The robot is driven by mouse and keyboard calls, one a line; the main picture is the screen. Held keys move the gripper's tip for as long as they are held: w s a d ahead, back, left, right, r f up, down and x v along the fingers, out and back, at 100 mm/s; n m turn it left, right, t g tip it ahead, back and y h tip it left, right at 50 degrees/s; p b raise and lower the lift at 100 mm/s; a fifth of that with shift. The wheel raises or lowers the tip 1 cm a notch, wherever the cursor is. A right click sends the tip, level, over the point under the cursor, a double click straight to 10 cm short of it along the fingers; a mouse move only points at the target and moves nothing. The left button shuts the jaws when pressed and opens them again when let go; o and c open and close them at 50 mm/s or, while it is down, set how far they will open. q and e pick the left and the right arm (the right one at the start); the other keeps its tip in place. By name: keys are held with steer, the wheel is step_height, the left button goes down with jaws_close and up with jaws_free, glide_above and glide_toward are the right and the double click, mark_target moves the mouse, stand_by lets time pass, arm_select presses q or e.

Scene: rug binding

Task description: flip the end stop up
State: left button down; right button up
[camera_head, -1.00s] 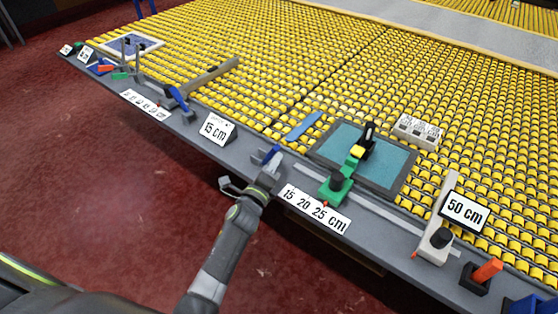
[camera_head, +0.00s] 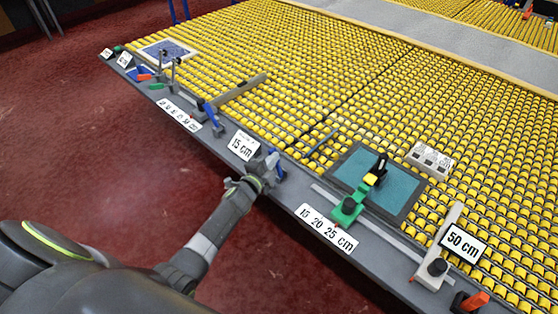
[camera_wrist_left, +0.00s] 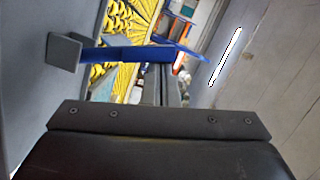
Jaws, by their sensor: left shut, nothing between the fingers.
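The end stop shows in the head view as a slim blue bar (camera_head: 322,142) over the yellow rollers, left of the teal pad. A small blue bracket (camera_head: 277,170) sits on the grey rail in line with it. My left gripper (camera_head: 267,170) is shut and empty beside this bracket; contact cannot be told. In the left wrist view a blue bar (camera_wrist_left: 135,53) with a grey end block (camera_wrist_left: 64,52) crosses ahead of my gripper (camera_wrist_left: 168,92). The bar's exact tilt is unclear. My right gripper is not in view.
A "15 cm" sign (camera_head: 243,145) stands left of my gripper, and a "15 20 25 cm" sign (camera_head: 326,228) lies to its right. A green clamp (camera_head: 348,208) sits beside the teal pad (camera_head: 400,188). Another stop with a grey bar (camera_head: 240,88) lies further left.

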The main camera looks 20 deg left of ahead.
arm_select(q)
steer(key=a, duration=0.1)
steer(key=w+a+b, duration=0.1)
steer(key=a+f, duration=0.1)
steer(key=a, duration=0.1)
steer(key=shift+w+a, duration=0.1)
steer(key=shift+w, duration=0.15)
stand_by(0.6)
steer(key=shift+s+a, duration=0.1)
steer(key=shift+a, duration=0.05)
